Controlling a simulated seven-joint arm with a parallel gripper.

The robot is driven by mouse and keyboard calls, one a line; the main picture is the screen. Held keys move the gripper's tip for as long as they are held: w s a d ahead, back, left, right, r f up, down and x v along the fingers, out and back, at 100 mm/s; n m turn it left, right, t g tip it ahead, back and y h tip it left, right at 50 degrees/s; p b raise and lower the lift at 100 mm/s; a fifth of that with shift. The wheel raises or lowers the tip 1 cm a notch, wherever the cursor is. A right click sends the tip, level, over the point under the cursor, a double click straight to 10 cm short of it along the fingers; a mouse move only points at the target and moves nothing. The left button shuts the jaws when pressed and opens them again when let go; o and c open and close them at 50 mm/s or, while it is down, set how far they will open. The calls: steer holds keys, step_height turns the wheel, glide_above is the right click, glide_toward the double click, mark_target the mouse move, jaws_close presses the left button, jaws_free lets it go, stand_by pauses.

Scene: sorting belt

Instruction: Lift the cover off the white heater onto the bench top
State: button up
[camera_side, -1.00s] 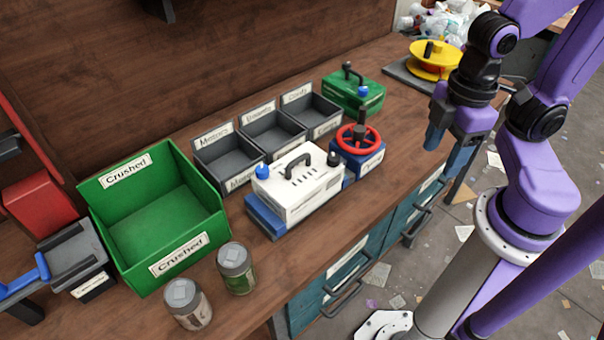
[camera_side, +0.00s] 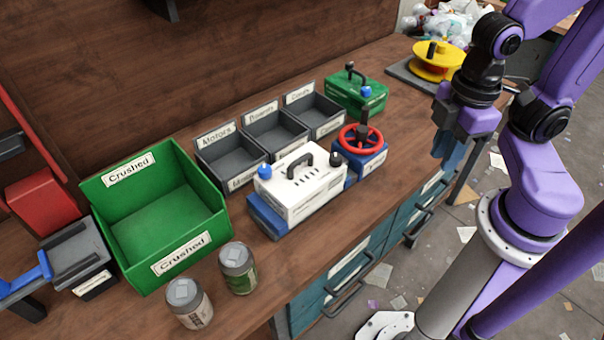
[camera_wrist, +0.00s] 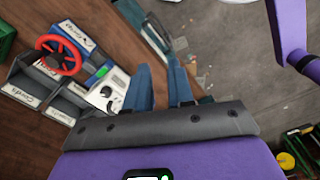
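The white heater (camera_side: 300,190) sits on a blue base (camera_side: 268,218) on the bench top. A black handle (camera_side: 293,160) stands on its white cover, with a blue knob at the left corner and a dark knob at the right. The cover is in place on it. In the wrist view part of the white heater (camera_wrist: 108,92) shows left of my fingers, partly hidden by them. My gripper (camera_side: 446,148) is off to the right of the heater, near the bench's front edge, well apart from it. Its two blue fingers (camera_wrist: 160,72) are apart with nothing between them.
A blue box with a red wheel (camera_side: 362,138) stands right behind the heater. Grey bins (camera_side: 230,160) line its back. A green crate (camera_side: 190,258) and two cans (camera_side: 238,270) are left. Bare bench top (camera_side: 400,150) lies to the right.

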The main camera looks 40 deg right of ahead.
step_height(320, 180, up, 3)
steer(key=n+t, duration=0.2)
steer(key=n, duration=0.4)
glide_above(302, 157)
steer(key=s, duration=0.3)
steer(key=f, duration=0.4)
steer(key=w+f, duration=0.1)
steer(key=f, duration=0.3)
steer(key=w+f, duration=0.1)
steer(key=f, duration=0.3)
steer(key=shift+a, duration=0.2)
steer(key=shift+w+d+f, duration=0.1)
steer(key=shift+w+f, duration=0.15)
steer(key=shift+f, duration=1.05)
steer(key=shift+w+d+f, duration=0.1)
steer(key=shift+w+f, duration=0.1)
steer(key=shift+f, duration=1.05)
jaws_close()
